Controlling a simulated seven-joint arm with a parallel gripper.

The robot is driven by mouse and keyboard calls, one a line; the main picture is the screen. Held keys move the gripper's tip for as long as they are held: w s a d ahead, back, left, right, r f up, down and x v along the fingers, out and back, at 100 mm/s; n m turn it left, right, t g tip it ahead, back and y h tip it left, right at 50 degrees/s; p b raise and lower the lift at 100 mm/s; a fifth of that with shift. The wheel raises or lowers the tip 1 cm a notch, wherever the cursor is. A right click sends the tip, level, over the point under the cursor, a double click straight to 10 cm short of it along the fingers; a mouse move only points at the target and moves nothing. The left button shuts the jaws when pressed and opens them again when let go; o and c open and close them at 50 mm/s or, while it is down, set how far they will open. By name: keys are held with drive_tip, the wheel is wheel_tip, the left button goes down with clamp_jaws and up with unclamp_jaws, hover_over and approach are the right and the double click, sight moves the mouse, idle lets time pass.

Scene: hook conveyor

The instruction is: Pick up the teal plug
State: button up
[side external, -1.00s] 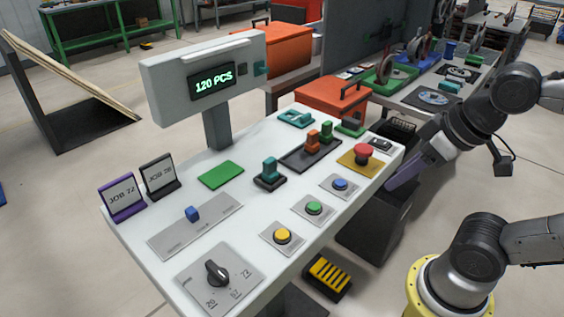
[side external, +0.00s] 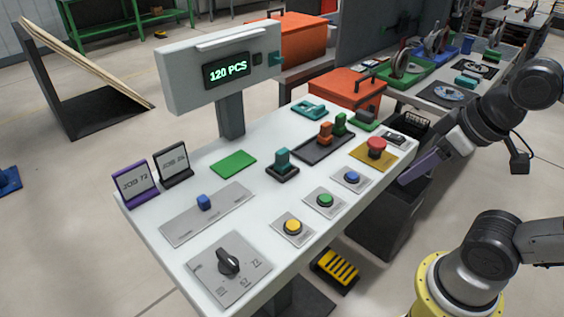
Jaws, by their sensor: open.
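The teal plug (side external: 282,159) stands upright in a small black base (side external: 282,173) near the middle of the white table. My gripper (side external: 404,181) is at the right, beyond the table's right edge, with its purple fingers pointing down and left. It is open, and nothing shows in it. The gap between the fingers is hard to see from this side.
An orange plug (side external: 325,134) and a green plug (side external: 340,123) stand in a dark tray (side external: 312,152). A red button (side external: 376,147), blue button (side external: 352,177), green button (side external: 325,199) and yellow button (side external: 293,226) line the front edge. A display (side external: 227,72) rises behind.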

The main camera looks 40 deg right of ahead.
drive_tip(key=shift+o, duration=0.3)
drive_tip(key=shift+o, duration=0.5)
